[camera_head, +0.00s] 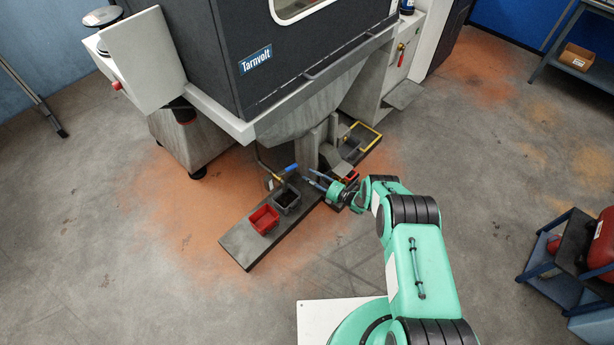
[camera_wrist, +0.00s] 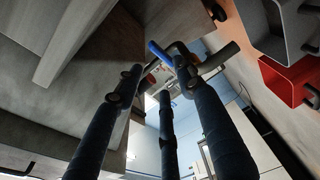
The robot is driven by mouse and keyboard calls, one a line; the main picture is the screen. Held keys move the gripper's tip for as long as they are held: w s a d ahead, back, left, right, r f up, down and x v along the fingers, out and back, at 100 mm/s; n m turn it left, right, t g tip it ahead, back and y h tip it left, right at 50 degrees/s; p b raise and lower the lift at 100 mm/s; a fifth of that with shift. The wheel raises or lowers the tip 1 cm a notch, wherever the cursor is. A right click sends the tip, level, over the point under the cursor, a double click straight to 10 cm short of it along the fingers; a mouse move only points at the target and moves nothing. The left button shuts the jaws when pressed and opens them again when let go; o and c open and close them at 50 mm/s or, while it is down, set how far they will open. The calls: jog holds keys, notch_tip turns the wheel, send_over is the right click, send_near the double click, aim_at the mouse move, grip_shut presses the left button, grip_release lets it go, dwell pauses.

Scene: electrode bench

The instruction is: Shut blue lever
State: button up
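The blue lever (camera_head: 292,167) sits on a small metal valve on a pipe below the front of the big dark machine. In the wrist view the blue lever (camera_wrist: 158,50) shows at the upper middle, beside grey metal pipe parts. My gripper (camera_head: 314,180) is just to the right of the lever in the head view. In the wrist view the dark fingers of my gripper (camera_wrist: 165,92) are spread apart with nothing held between them. The lever appears beyond the fingertips; I cannot tell the exact gap, and I see no contact.
A grey bin (camera_head: 286,197) and a red bin (camera_head: 264,219) stand on a dark slab (camera_head: 243,244) near the lever. The machine (camera_head: 225,45) overhangs the valve. A yellow frame (camera_head: 367,138) lies to the right.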

jog(key=shift+r+m, duration=0.1)
jog(key=shift+m, duration=0.2)
grip_shut()
jog(key=s+r+n+h+p, duration=0.2)
jog(key=s+n+h, duration=0.2)
jog(key=n, duration=1.2)
jog(key=s+r+n+h+p, duration=0.2)
jog(key=s+n+h, duration=0.2)
jog(key=n, duration=1.2)
jog(key=shift+a+r, duration=0.25)
jog(key=shift+r, duration=0.1)
